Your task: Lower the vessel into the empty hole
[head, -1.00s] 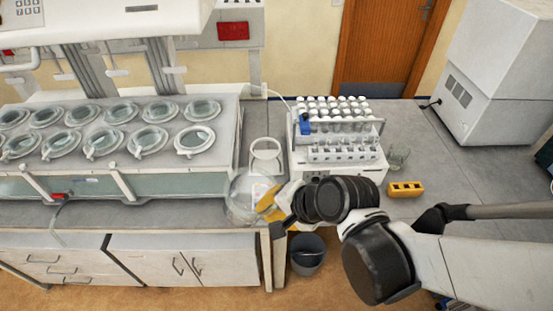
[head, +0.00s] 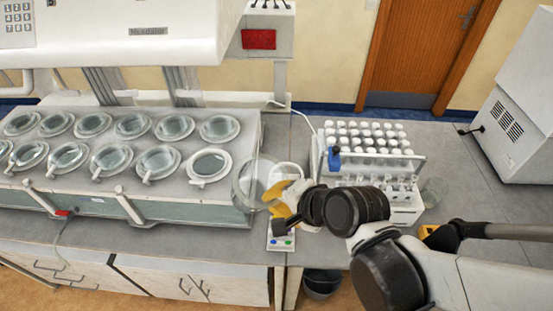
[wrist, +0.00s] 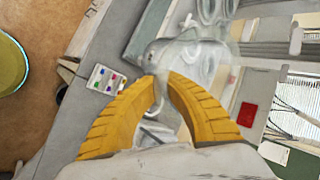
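The clear glass vessel (head: 250,184) is off the bench at the right end of the bath (head: 150,203), overlapping its corner in the head view. My gripper (head: 277,200) has its yellow fingers closed at the vessel's right side. In the wrist view, the fingertips (wrist: 164,82) meet the blurred, see-through vessel (wrist: 190,52); the exact contact is hard to make out. The front-row hole nearest the vessel (head: 210,167) has a white rim and a dark inside, and looks uncovered. The other positions carry round clear covers.
A small box with coloured buttons (head: 281,242) lies on the bench below my gripper. A rack of white-capped vials (head: 365,138) stands right of it, with a glass beaker (head: 432,191) beyond. The white tester head (head: 130,40) overhangs the bath. A bin (head: 321,283) stands below.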

